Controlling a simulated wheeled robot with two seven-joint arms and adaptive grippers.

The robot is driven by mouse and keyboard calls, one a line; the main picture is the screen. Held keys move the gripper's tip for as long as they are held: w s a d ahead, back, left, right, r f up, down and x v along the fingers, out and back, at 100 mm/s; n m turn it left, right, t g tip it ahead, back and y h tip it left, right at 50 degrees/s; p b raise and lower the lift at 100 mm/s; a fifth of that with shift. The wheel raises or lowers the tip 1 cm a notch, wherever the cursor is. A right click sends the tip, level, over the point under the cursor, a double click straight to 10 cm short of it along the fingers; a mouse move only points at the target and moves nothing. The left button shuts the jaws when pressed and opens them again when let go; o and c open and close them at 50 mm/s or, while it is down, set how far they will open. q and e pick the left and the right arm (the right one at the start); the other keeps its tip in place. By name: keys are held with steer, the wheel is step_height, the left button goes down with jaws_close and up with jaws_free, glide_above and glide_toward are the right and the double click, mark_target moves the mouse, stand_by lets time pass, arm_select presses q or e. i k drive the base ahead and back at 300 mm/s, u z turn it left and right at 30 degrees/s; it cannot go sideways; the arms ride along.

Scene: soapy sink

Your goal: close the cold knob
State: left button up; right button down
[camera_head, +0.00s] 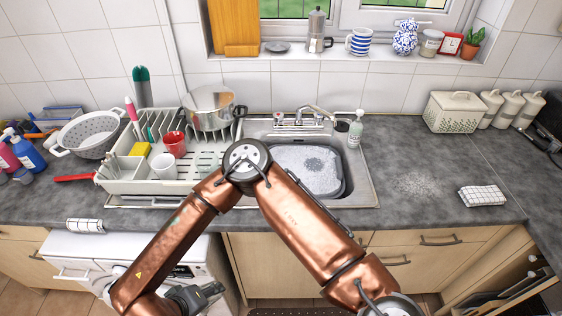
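The tap (299,120) stands on the back rim of the sink (362,190), with its spout reaching to the right. Small knobs sit at its base, a left knob (278,117) and a right knob (319,117). They are too small to tell which is cold or how far either is turned. No running water can be made out. A copper arm of mine bends in front of the sink, its elbow over the rack's right end, apart from the tap in the picture.
A dish rack (125,187) with a white cup (163,166), a red mug (175,144) and a steel pot (210,108) stands left of the sink. A soap bottle (355,130) stands right of the tap. The counter (410,155) on the right is mostly clear, with a folded cloth (482,195).

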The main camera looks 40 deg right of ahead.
mark_target(318, 118)
steer(key=u, duration=2.5)
steer(key=k, duration=2.05)
steer(key=z, duration=1.05)
